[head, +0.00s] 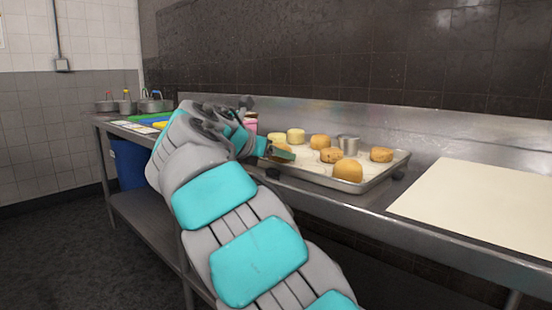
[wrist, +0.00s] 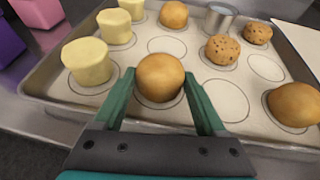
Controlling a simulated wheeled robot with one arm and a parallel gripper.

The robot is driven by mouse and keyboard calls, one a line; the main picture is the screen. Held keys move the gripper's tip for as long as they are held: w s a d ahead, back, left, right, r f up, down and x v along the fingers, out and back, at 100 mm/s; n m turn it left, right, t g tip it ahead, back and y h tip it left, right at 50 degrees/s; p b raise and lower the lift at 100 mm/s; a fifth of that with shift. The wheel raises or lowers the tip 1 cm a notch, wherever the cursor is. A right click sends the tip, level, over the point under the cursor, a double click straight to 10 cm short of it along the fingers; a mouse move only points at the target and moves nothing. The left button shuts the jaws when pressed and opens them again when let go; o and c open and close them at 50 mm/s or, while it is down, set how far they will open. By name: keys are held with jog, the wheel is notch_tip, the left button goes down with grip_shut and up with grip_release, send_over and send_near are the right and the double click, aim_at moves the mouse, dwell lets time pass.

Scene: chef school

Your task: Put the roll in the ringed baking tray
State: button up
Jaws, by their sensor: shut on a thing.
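The baking tray (head: 374,178) is a metal tray on the counter, lined with a pale sheet printed with rings. In the wrist view its rim (wrist: 45,75) and several empty rings show. My gripper (wrist: 160,78) has its green fingers shut on a smooth golden-brown roll (wrist: 160,82), over the tray's near side. A ring outline shows around the roll's lower edge; I cannot tell whether the roll touches the sheet. In the head view my gripper (head: 268,152) is at the tray's left end and partly hides the held roll.
The tray also holds pale yellow cylinders (wrist: 88,62), smooth rolls (wrist: 294,105), speckled buns (wrist: 222,50) and a metal cup (wrist: 219,18). A cream board (head: 480,205) lies right of the tray. Pink containers (head: 250,122) stand behind my gripper. Pots (head: 150,103) stand at the counter's far end.

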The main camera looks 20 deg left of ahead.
jog(key=shift+f, duration=0.1)
jog(key=o, duration=1.3)
jog(key=p+v, duration=0.1)
jog(key=v, duration=1.1)
jog(key=shift+p, duration=0.3)
